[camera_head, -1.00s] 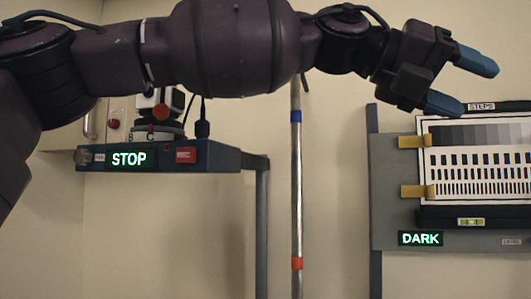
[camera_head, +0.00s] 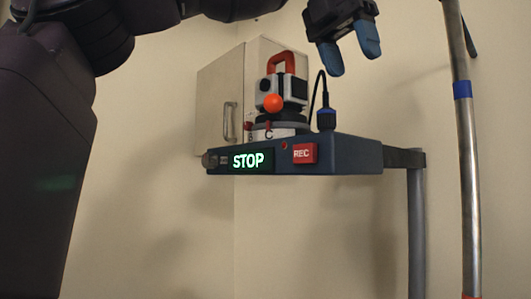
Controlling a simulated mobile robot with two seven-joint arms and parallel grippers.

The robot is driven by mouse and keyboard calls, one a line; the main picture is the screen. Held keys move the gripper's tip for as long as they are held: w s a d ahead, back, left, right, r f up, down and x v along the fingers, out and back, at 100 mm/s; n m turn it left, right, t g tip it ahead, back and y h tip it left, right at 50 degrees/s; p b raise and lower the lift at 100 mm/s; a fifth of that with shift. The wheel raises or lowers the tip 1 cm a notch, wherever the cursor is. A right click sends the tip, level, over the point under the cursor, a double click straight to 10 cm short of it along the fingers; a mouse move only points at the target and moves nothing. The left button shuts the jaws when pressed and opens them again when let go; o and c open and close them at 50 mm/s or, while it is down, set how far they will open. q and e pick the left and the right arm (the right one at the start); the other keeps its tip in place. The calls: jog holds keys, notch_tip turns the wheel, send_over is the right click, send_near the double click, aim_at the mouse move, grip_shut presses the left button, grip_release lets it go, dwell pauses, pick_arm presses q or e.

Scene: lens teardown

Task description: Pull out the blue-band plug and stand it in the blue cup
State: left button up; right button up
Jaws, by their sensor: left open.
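The blue-band plug (camera_head: 327,118) stands upright on the right part of the dark blue shelf unit (camera_head: 350,157). It is dark with a blue band, and a black cable loops up from its top. My left gripper (camera_head: 352,54) is open and empty, its two blue fingers pointing down. In the picture it is above and slightly right of the plug, apart from it. I cannot tell its depth relative to the plug. No blue cup is in view. My right gripper is not in view.
A grey and black instrument (camera_head: 287,94) with a red handle and orange knob stands left of the plug. The shelf front has a lit STOP sign (camera_head: 248,160) and a red REC button (camera_head: 304,153). A metal pole (camera_head: 466,150) stands at right. A wall cabinet (camera_head: 220,100) is behind.

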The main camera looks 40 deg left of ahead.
aim_at(326, 108)
pick_arm(q)
jog(key=s+a+g, duration=0.1)
jog(key=s+a+y, duration=0.1)
jog(key=shift+s+a+n+g+y, duration=0.1)
jog(key=shift+s+n+g+y, duration=0.2)
jog(key=shift+s+n+g, duration=0.1)
jog(key=shift+s+a, duration=0.3)
jog(key=shift+s, duration=0.05)
jog(key=shift+w+d+f, duration=0.1)
jog(key=shift+w, duration=0.05)
jog(key=shift+f+g, duration=0.3)
jog(key=shift+f, duration=2.2)
notch_tip(326, 108, down, 2)
jog(key=shift+f+b, duration=0.1)
jog(key=shift+b, duration=0.8)
jog(key=shift+f+b, duration=0.65)
jog(key=shift+f, duration=0.25)
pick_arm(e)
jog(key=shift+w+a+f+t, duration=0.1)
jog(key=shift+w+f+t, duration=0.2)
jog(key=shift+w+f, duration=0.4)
